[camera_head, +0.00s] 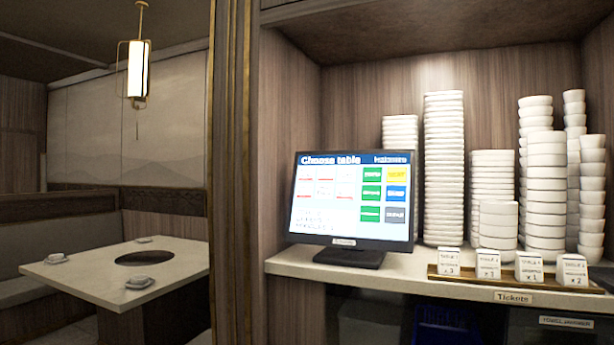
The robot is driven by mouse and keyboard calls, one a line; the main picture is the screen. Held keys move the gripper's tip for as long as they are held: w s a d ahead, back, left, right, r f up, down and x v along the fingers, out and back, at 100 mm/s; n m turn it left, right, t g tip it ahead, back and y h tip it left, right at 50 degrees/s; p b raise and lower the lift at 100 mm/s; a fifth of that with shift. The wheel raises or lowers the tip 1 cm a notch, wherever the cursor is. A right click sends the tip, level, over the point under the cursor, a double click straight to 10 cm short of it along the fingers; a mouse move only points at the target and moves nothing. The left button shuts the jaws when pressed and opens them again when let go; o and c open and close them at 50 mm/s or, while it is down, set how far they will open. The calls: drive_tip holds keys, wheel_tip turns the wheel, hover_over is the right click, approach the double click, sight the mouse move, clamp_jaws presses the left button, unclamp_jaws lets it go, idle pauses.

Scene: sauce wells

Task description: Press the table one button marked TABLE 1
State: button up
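A touch screen (340,215) stands upright on a black base on the counter (440,270). Its heading reads "Choose table". Pale buttons (306,174) with small reddish marks sit in a grid on the left of the screen. Green, yellow, blue and grey buttons are on the right. The lettering on the pale buttons is too small to read, so I cannot tell which one is marked TABLE 1. My gripper is not in view, and nothing covers the screen.
Tall stacks of white plates (444,160) and bowls (546,185) stand right of the screen. Several white ticket cards (489,263) sit in a tray (545,283) labelled Tickets. A wooden post (232,170) is at left. A dining table (100,265) stands beyond it.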

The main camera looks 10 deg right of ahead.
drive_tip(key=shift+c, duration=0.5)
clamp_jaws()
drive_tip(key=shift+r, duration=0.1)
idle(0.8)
